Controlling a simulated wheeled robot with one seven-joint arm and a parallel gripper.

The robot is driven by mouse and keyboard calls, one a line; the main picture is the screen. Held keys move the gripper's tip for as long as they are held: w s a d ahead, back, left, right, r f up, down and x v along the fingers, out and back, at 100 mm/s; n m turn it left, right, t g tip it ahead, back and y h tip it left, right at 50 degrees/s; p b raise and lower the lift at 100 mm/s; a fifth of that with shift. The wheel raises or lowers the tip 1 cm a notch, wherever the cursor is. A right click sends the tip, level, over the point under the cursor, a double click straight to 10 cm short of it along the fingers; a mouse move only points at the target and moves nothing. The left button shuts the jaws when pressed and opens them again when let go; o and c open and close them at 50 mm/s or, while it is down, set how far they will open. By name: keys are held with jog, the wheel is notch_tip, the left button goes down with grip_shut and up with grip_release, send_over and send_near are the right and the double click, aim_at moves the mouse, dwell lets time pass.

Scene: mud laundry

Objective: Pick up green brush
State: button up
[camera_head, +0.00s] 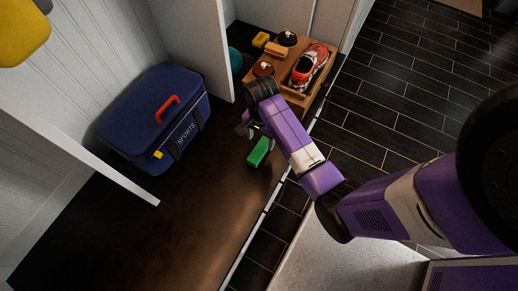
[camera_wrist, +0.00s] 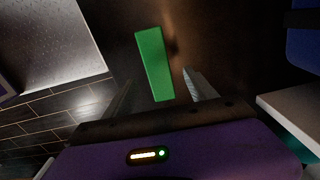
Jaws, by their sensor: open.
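The green brush (camera_head: 259,152) lies on the dark brown floor of the cubby, near its front edge. In the wrist view the brush (camera_wrist: 154,62) shows as a plain green block, its near end close to the gap between my fingers. My gripper (camera_head: 246,128) hangs above and just beyond the brush in the head view. In the wrist view my gripper (camera_wrist: 158,92) has its two fingers apart with nothing held between them. Whether the brush is touched by a finger cannot be told, but it looks apart.
A blue sports bag (camera_head: 155,115) with a red handle stands to the left. A wooden tray (camera_head: 322,92) with a red shoe (camera_head: 309,65) and several brushes lies behind my gripper. A white divider panel (camera_head: 205,45) stands between them. Cubby floor in front of the bag is clear.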

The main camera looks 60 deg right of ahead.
aim_at(261, 148)
jog(key=f, duration=0.6)
jog(key=shift+s+a+b, duration=0.15)
jog(key=shift+a+b, duration=0.05)
jog(key=shift+b, duration=0.2)
grip_shut()
